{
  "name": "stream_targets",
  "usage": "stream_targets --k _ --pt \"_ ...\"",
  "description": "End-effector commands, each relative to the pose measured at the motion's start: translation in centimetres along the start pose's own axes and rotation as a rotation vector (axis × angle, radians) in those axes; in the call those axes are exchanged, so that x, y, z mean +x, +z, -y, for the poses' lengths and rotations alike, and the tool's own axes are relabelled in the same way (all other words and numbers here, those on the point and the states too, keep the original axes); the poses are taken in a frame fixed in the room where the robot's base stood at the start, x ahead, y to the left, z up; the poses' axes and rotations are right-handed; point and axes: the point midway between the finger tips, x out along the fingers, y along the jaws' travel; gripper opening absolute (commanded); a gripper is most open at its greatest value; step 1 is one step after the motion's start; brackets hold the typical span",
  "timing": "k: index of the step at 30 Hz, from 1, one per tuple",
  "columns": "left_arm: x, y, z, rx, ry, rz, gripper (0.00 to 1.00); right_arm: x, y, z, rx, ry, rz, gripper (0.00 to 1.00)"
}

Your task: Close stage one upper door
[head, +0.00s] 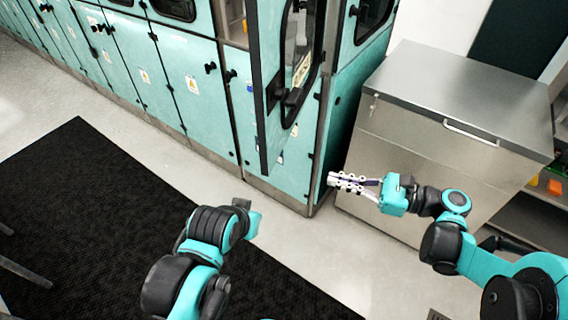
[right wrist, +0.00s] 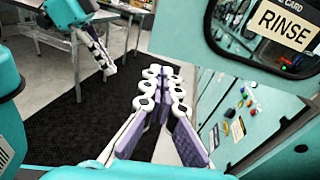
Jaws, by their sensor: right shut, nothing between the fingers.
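The upper door (head: 272,130) stands swung open at the near end of the teal machine, with a dark-framed window and a black handle (head: 290,97). In the right wrist view a teal door panel (right wrist: 180,38) with a window and a RINSE label fills the upper right. My right gripper (head: 335,180) is shut and empty, to the right of the door's lower end and apart from it in the head view. Its fingers also show in the right wrist view (right wrist: 163,85). My left gripper (right wrist: 105,65) appears there at upper left; its jaw state is unclear.
The teal machine front (head: 150,75) runs along the back left, with several shut doors. A steel cabinet (head: 400,130) stands right of the open door, close behind my right gripper. A black mat (head: 90,220) covers the left floor. Pale floor (head: 285,230) lies clear in front.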

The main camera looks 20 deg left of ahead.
Motion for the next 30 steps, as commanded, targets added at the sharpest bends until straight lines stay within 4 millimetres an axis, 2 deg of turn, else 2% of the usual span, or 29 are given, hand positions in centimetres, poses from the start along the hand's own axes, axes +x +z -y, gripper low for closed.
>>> stream_targets --k 4,8,21,25,30 --pt "0.1 0.1 0.0 0.0 0.0 0.0 0.0 -0.1 0.5 0.2 0.059 0.02 0.065 0.0" --pt "0.3 0.2 0.0 0.0 0.0 0.0 0.0 1.1 0.6 0.1 0.064 0.024 0.069 0.0" --pt "1.9 1.3 0.0 0.0 0.0 0.0 0.0 10.1 1.1 -0.2 0.062 0.024 0.067 0.0" --pt "2.3 1.7 0.0 0.0 0.0 0.0 0.0 12.0 1.3 -0.1 0.061 0.023 0.067 0.0" --pt "2.6 1.8 0.0 0.0 0.0 0.0 0.0 13.4 1.4 -0.1 0.061 0.02 0.067 0.0"
